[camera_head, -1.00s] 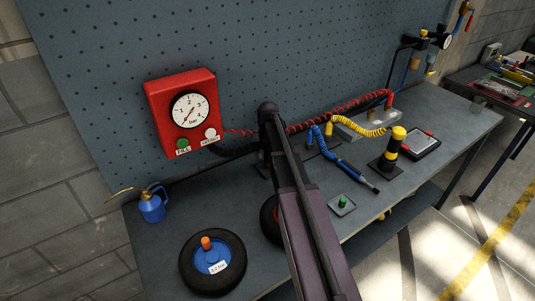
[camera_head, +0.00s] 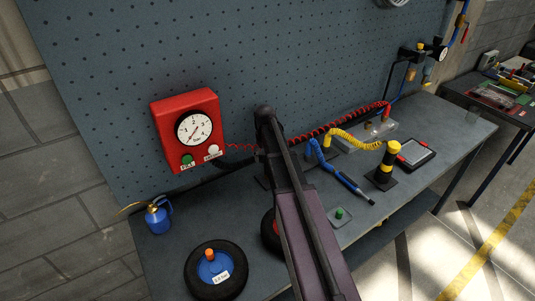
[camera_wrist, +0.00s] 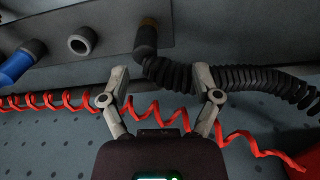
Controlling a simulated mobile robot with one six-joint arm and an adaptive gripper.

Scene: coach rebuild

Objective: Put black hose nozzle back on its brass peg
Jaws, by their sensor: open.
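In the wrist view, the black ribbed hose (camera_wrist: 262,80) runs in from the right and bends up into its smooth black end (camera_wrist: 146,42). My gripper (camera_wrist: 161,74) is open. Its fingers lie apart, with the hose's bend between them and the right finger overlapping the ribbed part. Nothing is clamped. In the head view, my arm hides the gripper and the nozzle.
A red coiled hose (camera_wrist: 60,102) crosses behind my fingers. A blue handle (camera_wrist: 18,64) and a grey ring (camera_wrist: 82,40) are beside the nozzle. The red gauge box (camera_head: 187,103) hangs on the pegboard. A tyre (camera_head: 216,291), blue oilcan (camera_head: 158,216) and yellow-black post (camera_head: 387,167) stand on the bench.

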